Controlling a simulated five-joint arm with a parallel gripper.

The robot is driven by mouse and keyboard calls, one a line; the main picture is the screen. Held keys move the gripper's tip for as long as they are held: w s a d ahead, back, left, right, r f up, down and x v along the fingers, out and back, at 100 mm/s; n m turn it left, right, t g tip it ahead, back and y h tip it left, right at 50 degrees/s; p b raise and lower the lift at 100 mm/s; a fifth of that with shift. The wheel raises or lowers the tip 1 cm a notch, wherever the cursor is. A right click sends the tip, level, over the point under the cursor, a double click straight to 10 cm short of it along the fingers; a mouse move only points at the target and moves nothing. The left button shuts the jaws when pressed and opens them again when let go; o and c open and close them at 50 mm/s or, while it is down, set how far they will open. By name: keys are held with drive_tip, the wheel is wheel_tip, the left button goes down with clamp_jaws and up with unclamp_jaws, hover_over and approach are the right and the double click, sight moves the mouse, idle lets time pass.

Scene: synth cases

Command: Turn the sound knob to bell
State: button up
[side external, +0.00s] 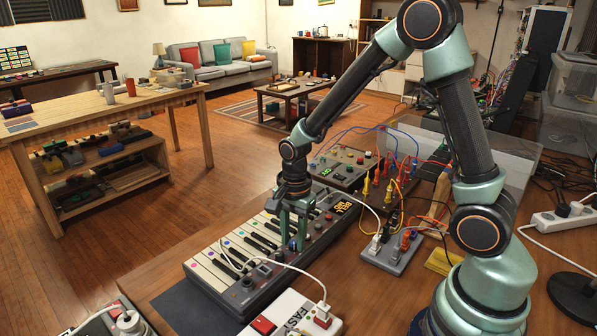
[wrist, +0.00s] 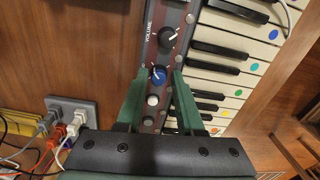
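The keyboard (side external: 224,262) lies on the wooden desk with its control panel along one edge. The blue sound knob (wrist: 158,75) has a pale pointer mark and also shows in the side view (side external: 293,245). My gripper (wrist: 159,76) points down at the panel, with one green finger on each side of the knob. Small gaps seem to show between the fingers and the knob. In the side view my gripper (side external: 293,238) is low over the panel. The lit yellow display (side external: 347,208) appears to read BELL on its top line; its second line is too small to tell.
A black VOLUME knob (wrist: 167,37) sits beside the blue knob. A white box marked FAST (side external: 290,318) and white cables lie at the front.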

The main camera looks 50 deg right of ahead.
sight(295, 242)
wheel_tip(295, 242, up, 12)
drive_tip(key=shift+s, duration=0.25)
idle(0.5)
drive_tip(key=s+r+n+t, duration=0.5)
drive_tip(key=s+r+n, duration=0.2)
drive_tip(key=n, duration=0.9)
drive_tip(key=shift+s+a+n, duration=0.15)
drive_tip(key=shift+s+n, duration=0.15)
drive_tip(key=shift+s, duration=0.2)
